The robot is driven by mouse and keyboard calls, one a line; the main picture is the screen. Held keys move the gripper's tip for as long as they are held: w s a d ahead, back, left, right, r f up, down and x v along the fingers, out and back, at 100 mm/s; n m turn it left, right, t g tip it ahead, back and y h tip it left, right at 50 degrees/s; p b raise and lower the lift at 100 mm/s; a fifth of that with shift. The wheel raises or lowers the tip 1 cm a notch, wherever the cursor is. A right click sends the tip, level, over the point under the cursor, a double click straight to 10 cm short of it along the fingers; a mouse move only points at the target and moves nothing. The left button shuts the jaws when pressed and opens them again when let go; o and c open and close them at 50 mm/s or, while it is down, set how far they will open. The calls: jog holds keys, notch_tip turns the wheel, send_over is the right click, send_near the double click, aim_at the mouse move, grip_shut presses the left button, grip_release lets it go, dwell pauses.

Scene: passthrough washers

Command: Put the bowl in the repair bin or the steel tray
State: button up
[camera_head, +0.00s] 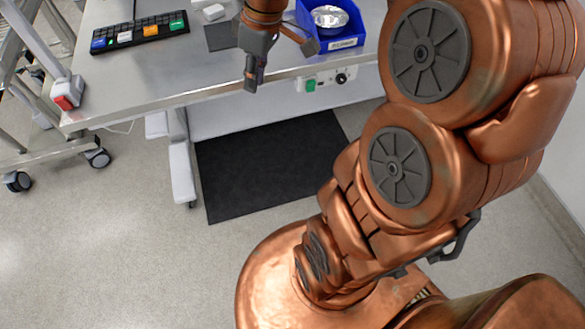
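My gripper (281,66) is just left of the bin, over the bench's front edge. Its two dark fingers are spread apart with nothing between them. The right finger is close to the bin's front left side; I cannot tell whether they touch. I cannot make out a steel tray.
The steel bench (190,75) carries a black keyboard (139,31) with coloured keys, a white mouse (214,12) and a dark pad (220,37). A control panel (325,81) is on its front. A black mat (270,165) lies on the floor; a wheeled frame (50,150) stands left.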

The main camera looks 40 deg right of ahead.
jog(key=s+a+f+m+g+h, duration=0.1)
jog(key=s+a+f+m, duration=0.2)
jog(key=s, duration=0.7)
jog(key=s+a+f+m+g+h, duration=0.1)
jog(key=s+a+f+m, duration=0.1)
jog(key=s, duration=0.8)
jog(key=shift+s+a+f+m+g, duration=0.4)
jog(key=shift+a+m, duration=0.3)
